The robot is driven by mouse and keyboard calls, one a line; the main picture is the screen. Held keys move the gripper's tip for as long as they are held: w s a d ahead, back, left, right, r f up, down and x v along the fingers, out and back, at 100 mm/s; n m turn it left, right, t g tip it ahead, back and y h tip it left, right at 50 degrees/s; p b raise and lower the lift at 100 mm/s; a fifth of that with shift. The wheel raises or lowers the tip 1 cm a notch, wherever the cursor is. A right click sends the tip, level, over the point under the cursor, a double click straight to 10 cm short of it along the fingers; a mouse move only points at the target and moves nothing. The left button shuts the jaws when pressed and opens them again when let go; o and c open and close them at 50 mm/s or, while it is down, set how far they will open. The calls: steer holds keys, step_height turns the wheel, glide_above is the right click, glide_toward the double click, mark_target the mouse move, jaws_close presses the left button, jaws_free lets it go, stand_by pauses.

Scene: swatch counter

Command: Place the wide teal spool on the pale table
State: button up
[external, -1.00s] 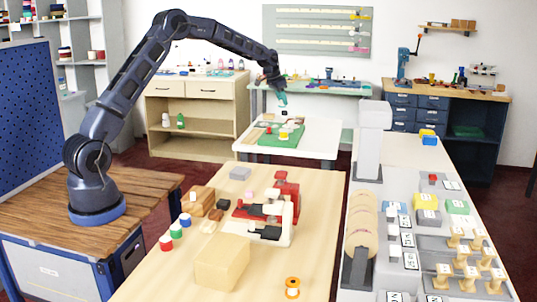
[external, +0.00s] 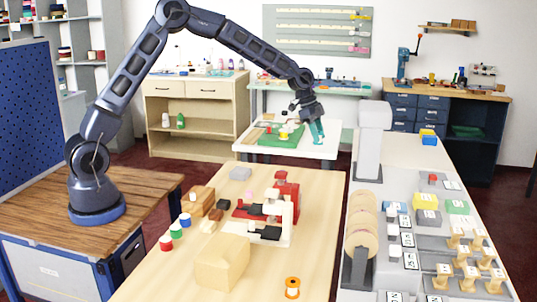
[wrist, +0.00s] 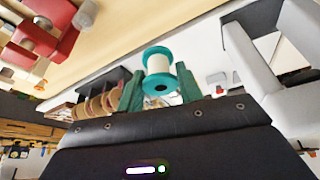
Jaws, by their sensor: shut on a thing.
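The wide teal spool (wrist: 158,60) has teal flanges and a white middle. In the wrist view it sits between the two green fingers of my gripper (wrist: 160,82), which is shut on it. In the external view my gripper (external: 317,134) points down above the right part of the white-topped table (external: 300,152) at the back; the spool is too small to tell from the fingers there. A long pale wood table (external: 318,215) stands in front. I cannot tell the exact height of the spool above the white top.
A green board (external: 275,141) with small things lies on the white table, left of my gripper. The wood table holds a red and white machine (external: 283,205), a wood block (external: 222,262) and an orange spool (external: 292,288). A grey machine (external: 368,150) stands to the right.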

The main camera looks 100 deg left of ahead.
steer(key=w+d+m, duration=0.1)
steer(key=d+m, duration=0.1)
steer(key=d, duration=0.5)
steer(key=shift+h, duration=0.3)
steer(key=f, duration=2)
steer(key=shift+w+d+f, duration=0.15)
steer(key=shift+w+d, duration=0.05)
steer(key=shift+d, duration=0.15)
steer(key=shift+f, duration=0.15)
steer(key=o, duration=1)
steer(key=shift+c, duration=0.2)
